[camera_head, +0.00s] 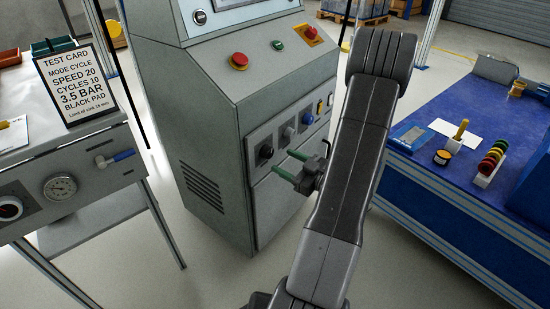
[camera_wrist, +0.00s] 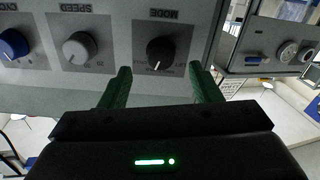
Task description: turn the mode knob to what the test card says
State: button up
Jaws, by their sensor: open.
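The test card (camera_head: 76,85) stands on the left bench and reads MODE CYCLE, SPEED 20, CYCLES 10, 3.5 BAR, BLACK PAD. The black mode knob (camera_head: 266,151) is on the front panel of the grey machine. In the wrist view the mode knob (camera_wrist: 161,52) appears upside down under its MODE label, with a light pointer mark toward the picture's bottom. Its position lettering is too small to read surely. My gripper (camera_head: 283,161) is open and empty, its green fingers pointing at the panel. In the wrist view its fingertips (camera_wrist: 160,70) are apart, either side of the knob, not touching it.
The grey speed knob (camera_wrist: 79,48) and a blue knob (camera_wrist: 14,44) sit beside the mode knob. A red button (camera_head: 239,61) is on the machine's sloped top. A blue workbench (camera_head: 450,185) stands right; the left bench carries a gauge (camera_head: 60,187).

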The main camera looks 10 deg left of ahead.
aim_at(270, 155)
jog(key=shift+b+x, duration=0.35)
jog(key=shift+x, duration=2.15)
jog(key=shift+c, duration=0.5)
jog(key=c, duration=0.9)
jog(key=shift+m, duration=0.3)
jog(key=m+p, duration=0.2)
jog(key=m, duration=0.1)
jog(key=shift+s+r+m, duration=0.1)
jog(key=shift+m, duration=0.2)
jog(key=shift+m+p, duration=1.2)
jog(key=shift+m, duration=0.6)
